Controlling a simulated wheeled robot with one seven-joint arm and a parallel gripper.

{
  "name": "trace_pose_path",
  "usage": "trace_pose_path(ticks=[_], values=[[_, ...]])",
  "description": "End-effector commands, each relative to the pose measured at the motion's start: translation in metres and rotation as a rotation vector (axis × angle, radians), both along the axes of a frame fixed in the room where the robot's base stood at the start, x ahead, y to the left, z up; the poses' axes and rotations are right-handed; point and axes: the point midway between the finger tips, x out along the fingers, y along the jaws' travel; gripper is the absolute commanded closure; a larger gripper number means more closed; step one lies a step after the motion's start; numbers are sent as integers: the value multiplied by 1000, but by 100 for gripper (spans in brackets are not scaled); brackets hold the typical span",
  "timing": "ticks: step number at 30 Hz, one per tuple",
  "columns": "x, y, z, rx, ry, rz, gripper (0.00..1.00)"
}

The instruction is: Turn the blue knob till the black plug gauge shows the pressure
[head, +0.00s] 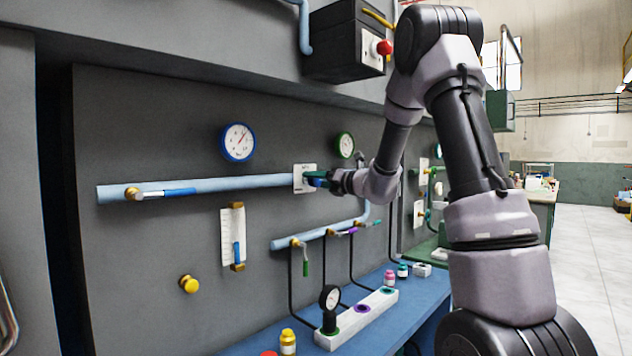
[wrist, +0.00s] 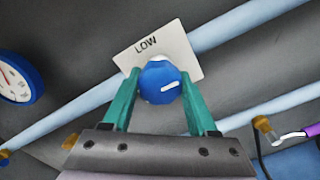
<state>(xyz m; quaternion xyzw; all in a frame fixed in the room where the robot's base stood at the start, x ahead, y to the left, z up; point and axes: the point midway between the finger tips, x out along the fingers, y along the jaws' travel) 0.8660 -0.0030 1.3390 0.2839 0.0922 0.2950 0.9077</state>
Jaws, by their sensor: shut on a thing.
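The blue knob (wrist: 158,80) sits in front of a white plate (wrist: 172,48) marked LOW, on a light blue pipe. Its white mark points right and slightly up in the wrist view. My gripper (wrist: 160,84) has its green fingers shut on the knob, one on each side. In the head view my gripper (head: 322,178) reaches the plate (head: 303,178) and largely hides the knob. The black plug gauge (head: 330,298) has a round white dial above a black plug (head: 329,322) at the white block's left end. Its needle is too small to read.
A blue-rimmed gauge (head: 238,142) and a green-rimmed gauge (head: 345,145) are on the grey panel. The white block (head: 358,318) lies on the blue bench (head: 408,318) with a yellow bottle (head: 288,342) nearby. Thin black hoses run down from the lower pipe (head: 310,236).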

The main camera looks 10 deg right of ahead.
Motion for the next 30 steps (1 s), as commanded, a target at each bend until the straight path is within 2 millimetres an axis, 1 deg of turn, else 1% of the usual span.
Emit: trace_pose_path(ticks=[5, 6, 8, 9, 17, 20, 23, 30], values=[[0, 0, 0, -1, 0, -1, 97], [0, -1, 0, -1, 0, -1, 37], [0, -1, 0, -1, 0, -1, 14], [0, 0, 0, -1, 0, -1, 11], [0, 0, 0, -2, -1, -1, 11], [-3, -3, 0, -2, -1, -1, 11], [-13, -11, 0, -2, 0, -3, 11], [-53, -40, 0, -2, -1, -4, 11]])
